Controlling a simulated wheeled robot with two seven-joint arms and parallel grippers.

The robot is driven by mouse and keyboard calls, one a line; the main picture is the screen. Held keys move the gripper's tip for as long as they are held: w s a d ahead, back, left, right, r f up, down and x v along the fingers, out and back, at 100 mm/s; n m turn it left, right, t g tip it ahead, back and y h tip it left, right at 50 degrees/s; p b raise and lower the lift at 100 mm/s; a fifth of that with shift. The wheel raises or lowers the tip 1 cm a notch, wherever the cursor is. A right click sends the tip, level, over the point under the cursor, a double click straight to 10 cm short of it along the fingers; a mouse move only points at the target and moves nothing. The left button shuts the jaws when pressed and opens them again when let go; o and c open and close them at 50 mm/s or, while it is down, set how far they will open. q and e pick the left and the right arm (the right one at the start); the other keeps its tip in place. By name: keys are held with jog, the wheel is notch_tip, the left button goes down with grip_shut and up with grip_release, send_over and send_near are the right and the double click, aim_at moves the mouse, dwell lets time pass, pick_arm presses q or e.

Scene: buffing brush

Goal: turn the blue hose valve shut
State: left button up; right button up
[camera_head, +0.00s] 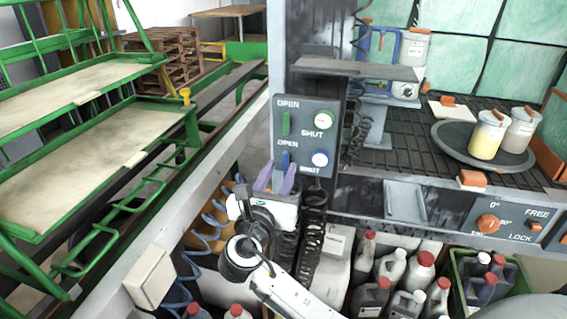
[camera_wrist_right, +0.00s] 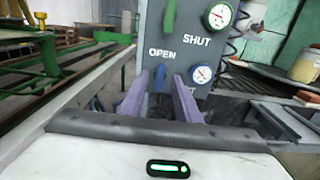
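The blue valve handle (camera_head: 285,160) is on the lower part of a grey panel (camera_head: 327,108), upright below the lower OPEN label, with a white gauge (camera_head: 320,159) to its right. It also shows in the right wrist view (camera_wrist_right: 159,77). My right gripper (camera_head: 275,178) is just below and in front of the handle. Its two purple fingers are apart, and in the wrist view (camera_wrist_right: 159,92) the handle appears between their tips. I cannot tell whether they touch it. My left gripper is out of view.
A green valve handle (camera_head: 286,123) and a second gauge (camera_head: 323,120) sit above on the panel. Black coiled hoses (camera_head: 312,235) hang below it. Green racks (camera_head: 90,160) stand at left, and red-capped bottles (camera_head: 390,268) stand under the bench at right.

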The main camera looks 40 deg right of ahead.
aim_at(285, 162)
jog(key=shift+x, duration=1.65)
jog(key=shift+c, duration=0.2)
grip_shut()
